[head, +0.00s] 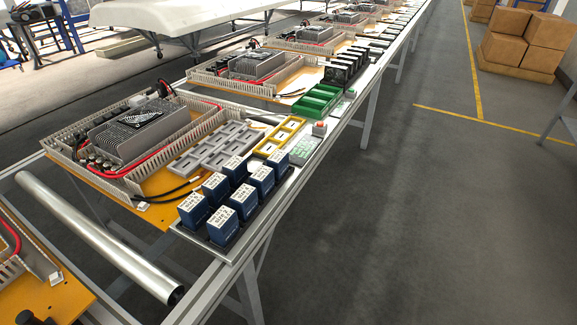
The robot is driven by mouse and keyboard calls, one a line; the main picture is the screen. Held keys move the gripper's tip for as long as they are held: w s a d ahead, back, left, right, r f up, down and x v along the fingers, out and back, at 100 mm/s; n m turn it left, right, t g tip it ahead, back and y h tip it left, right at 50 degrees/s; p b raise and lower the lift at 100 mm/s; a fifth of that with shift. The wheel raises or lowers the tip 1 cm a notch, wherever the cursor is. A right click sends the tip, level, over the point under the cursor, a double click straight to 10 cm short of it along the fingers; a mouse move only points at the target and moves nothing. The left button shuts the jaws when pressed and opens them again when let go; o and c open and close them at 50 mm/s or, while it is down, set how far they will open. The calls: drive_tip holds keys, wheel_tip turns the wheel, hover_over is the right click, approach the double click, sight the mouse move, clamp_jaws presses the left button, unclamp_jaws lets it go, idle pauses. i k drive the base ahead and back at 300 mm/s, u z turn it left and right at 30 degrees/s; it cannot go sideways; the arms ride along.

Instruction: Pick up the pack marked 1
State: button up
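Several blue box-shaped packs stand upright in two rows in a black tray (205,244) near the front end of the rail. The left row has a front pack (193,211), a middle pack (215,190) and a back pack (234,170). The right row runs from a front pack (221,229) through others (243,204) and (262,181) to a back pack (281,164). Each has white marks on top, too small to read, so I cannot tell which is marked 1. My gripper is not in view.
A grey compartment tray (196,158), a yellow frame (280,137) and green bins (316,100) lie behind the packs. An orange board with a finned unit (140,130) is at the left. A metal roller (95,240) lies in front.

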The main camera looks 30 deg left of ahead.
sight(224, 225)
drive_tip(key=i, duration=2.55)
drive_tip(key=u, duration=3.5)
